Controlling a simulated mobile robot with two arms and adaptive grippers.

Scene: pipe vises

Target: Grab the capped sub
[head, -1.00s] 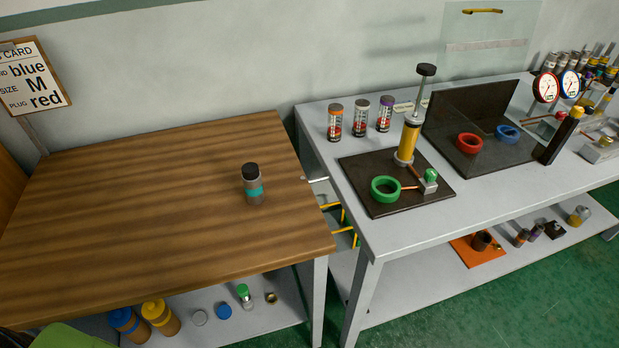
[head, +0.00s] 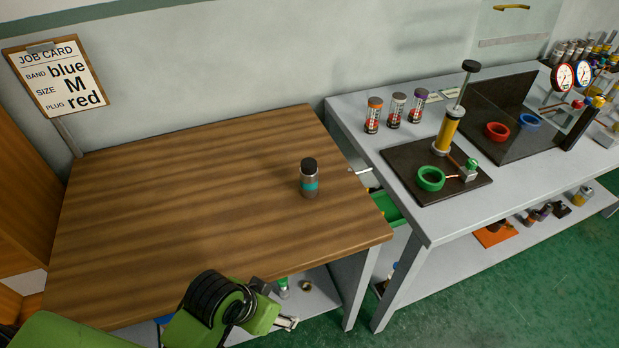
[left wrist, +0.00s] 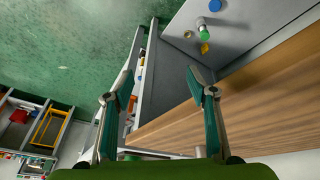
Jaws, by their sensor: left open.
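The capped sub (head: 309,184), a grey upright cylinder with a black cap and a teal band, stands on the wooden table (head: 200,200) near its right side in the head view. My left gripper (head: 291,322) is at the table's front edge, nearer to me than the sub and apart from it. In the left wrist view my left gripper (left wrist: 161,80) has its two fingers spread with nothing between them. My right gripper is not in view.
The wooden table is clear around the sub. A job card (head: 62,80) stands at the back left. A grey bench (head: 400,225) on the right holds a yellow pump (head: 447,132), a green ring (head: 430,178) and several canisters. A shelf (left wrist: 225,45) lies below the tabletop.

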